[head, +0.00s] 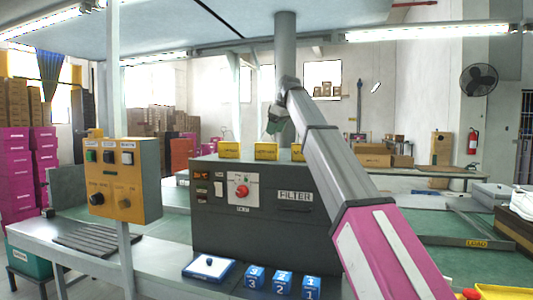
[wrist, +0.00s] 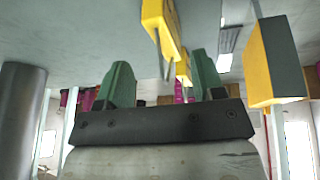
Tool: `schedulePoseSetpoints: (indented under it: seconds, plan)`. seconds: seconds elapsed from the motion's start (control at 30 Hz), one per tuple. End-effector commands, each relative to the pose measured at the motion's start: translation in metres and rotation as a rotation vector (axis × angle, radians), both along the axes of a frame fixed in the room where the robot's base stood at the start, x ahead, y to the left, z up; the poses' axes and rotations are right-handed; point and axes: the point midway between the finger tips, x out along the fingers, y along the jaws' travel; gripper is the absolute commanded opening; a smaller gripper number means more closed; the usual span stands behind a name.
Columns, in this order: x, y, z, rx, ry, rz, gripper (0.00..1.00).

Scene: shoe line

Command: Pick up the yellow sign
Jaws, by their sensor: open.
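Several small yellow sign-like blocks stand in a row on top of the dark filter machine in the head view: a left one (head: 229,150), a middle one (head: 266,151) and a right one (head: 298,152) partly hidden by my arm. I cannot tell which is the yellow sign. My gripper (head: 274,127) is above the row, near the middle block, and apart from it. In the wrist view its green fingers (wrist: 160,66) are spread with nothing held. A yellow piece (wrist: 160,25) and a smaller one (wrist: 184,68) show beyond the fingers there.
The dark filter machine (head: 220,226) fills the bench's middle. A yellow control box (head: 124,180) on a post stands left. Blue numbered blocks (head: 283,285) and a blue-white tray (head: 208,269) lie in front. A yellow label (head: 477,243) is on the right frame.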

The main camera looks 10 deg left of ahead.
Motion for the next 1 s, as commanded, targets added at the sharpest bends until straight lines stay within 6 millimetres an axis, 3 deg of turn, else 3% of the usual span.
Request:
schedulePoseSetpoints:
  seconds: [0.37,0.63,0.8,0.83,1.0]
  plan:
    - [0.006,0.013,-0.043,-0.001,0.001,0.001,0.62]
    - [0.008,0.015,-0.046,0.0,0.0,0.0,0.62]
    - [0.008,0.015,-0.046,0.0,0.0,0.0,0.07]
    - [0.008,0.015,-0.046,0.0,0.0,0.0,0.0]
    - [0.008,0.015,-0.046,0.0,0.0,0.0,0.0]
